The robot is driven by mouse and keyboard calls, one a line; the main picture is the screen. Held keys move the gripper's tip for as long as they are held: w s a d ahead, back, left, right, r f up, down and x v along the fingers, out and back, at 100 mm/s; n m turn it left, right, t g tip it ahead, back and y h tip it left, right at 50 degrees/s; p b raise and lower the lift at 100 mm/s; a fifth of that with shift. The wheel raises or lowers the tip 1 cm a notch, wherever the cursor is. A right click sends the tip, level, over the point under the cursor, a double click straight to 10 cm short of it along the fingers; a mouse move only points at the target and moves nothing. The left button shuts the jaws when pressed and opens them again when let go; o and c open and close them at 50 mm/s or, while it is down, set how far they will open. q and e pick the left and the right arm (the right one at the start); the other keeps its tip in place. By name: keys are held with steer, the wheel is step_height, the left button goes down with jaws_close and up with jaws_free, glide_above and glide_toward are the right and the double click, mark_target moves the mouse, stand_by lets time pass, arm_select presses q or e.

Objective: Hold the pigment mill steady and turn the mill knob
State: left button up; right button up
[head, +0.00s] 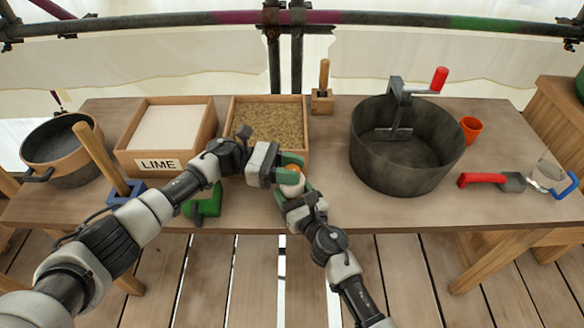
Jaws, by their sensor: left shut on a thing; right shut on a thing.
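The pigment mill (291,159), seemingly the small green piece with an orange and a pale part below it, is at the front edge of the table, in the middle. My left gripper (281,168) reaches in from the left and is shut on it. My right gripper (293,192) comes up from below and is shut at its near, pale end, seemingly on the mill knob. The two grippers are close together and cover most of the mill, so its shape and the knob are largely hidden.
Behind stand a sand box (300,112) and a LIME box (166,158). A large dark pot (366,165) with a red-handled crank is right. A green item (206,205) lies beneath my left arm. A bucket (38,178) stands left; a red-handled scoop (480,180) lies right.

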mark_target(292, 169)
arm_select(q)
steer(key=shift+r, duration=0.1)
steer(key=o, duration=0.9)
steer(key=shift+o, duration=0.2)
step_height(292, 169, up, 10)
steer(key=shift+f, duration=0.1)
